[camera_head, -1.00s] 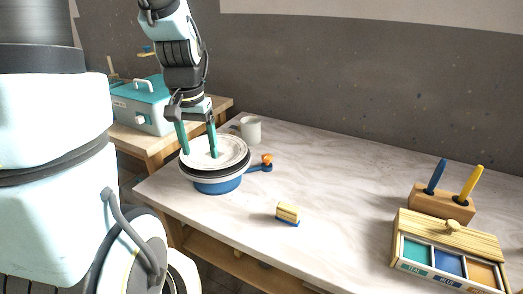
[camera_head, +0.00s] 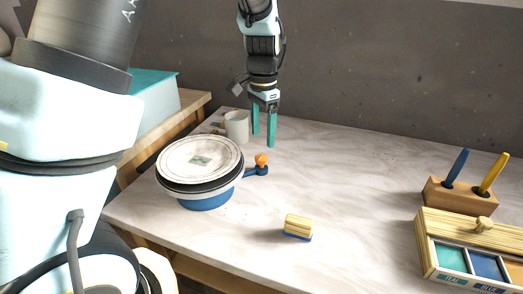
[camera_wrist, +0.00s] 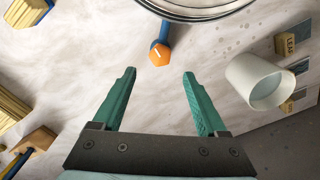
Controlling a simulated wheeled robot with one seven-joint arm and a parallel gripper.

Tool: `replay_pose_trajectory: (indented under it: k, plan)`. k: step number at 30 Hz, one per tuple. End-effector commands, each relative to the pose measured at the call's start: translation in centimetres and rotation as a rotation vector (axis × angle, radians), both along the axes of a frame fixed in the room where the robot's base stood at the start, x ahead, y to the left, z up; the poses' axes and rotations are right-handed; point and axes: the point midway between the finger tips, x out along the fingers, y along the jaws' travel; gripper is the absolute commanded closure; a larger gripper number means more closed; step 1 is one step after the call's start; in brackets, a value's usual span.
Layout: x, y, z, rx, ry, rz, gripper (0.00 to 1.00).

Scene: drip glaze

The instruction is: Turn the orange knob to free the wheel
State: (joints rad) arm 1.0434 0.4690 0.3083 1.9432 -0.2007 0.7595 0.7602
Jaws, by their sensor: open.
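The orange knob (camera_head: 261,159) sits at the end of a short blue arm (camera_head: 256,171) on the right side of the wheel (camera_head: 200,160). The wheel is a pale disc with a dark rim on a blue base (camera_head: 206,201). My gripper (camera_head: 264,143) is open and empty, fingers pointing down, behind and above the knob. In the wrist view the knob (camera_wrist: 159,54) lies ahead of the gap between my teal fingertips (camera_wrist: 159,72), apart from both. The wheel's edge (camera_wrist: 195,10) shows at the top there.
A white mug (camera_head: 237,126) stands behind the wheel, close to my gripper; it also shows in the wrist view (camera_wrist: 262,82). A yellow-and-blue block (camera_head: 298,227) lies in front. A wooden tool holder (camera_head: 460,196) and a glaze box (camera_head: 470,245) stand at right. The middle table is clear.

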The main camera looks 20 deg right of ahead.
Motion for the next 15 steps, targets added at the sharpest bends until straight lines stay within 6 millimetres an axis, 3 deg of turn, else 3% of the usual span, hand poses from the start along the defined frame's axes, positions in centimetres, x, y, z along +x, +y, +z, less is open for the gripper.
replay_pose_trajectory:
  k: [6,15]
  plan:
    - [-0.1,0.2,-4.0,0.004,0.002,0.003,0.25]
    - [0.0,0.1,-6.5,0.0,-0.001,0.002,0.25]
